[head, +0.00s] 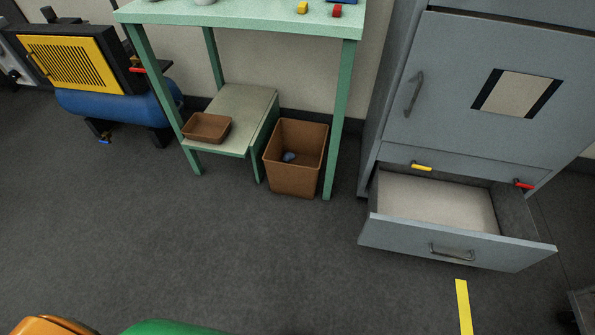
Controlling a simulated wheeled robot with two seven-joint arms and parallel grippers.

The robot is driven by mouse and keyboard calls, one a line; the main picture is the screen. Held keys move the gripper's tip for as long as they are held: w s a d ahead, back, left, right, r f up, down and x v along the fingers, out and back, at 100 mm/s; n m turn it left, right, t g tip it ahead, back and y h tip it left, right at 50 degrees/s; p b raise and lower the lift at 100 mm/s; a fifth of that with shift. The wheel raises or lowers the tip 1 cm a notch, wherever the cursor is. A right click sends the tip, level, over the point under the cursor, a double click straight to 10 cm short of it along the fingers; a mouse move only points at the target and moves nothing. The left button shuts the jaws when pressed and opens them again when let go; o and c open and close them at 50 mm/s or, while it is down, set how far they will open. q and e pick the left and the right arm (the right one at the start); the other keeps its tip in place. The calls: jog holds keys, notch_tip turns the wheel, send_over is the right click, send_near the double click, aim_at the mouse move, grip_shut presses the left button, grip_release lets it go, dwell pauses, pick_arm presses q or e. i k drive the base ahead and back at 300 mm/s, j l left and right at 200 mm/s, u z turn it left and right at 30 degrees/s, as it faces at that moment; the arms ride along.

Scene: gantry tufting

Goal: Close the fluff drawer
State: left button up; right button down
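The fluff drawer (455,243) is the grey bottom drawer of the grey cabinet (440,110) at the right of the head view. It is pulled well out and its pale inside floor shows, with nothing seen lying on it. A metal bar handle (451,252) is on its front panel. Neither of my grippers shows in this view, so I cannot tell their state.
A green table (240,14) stands at the back middle, with a brown bin (294,158) and a brown tray (207,127) below. A blue and yellow machine (115,85) is at left. The floor before the drawer is clear, with a yellow strip (464,307). Orange and green things edge the bottom left.

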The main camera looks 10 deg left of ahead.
aim_at(485, 223)
jog(key=z, duration=1.4)
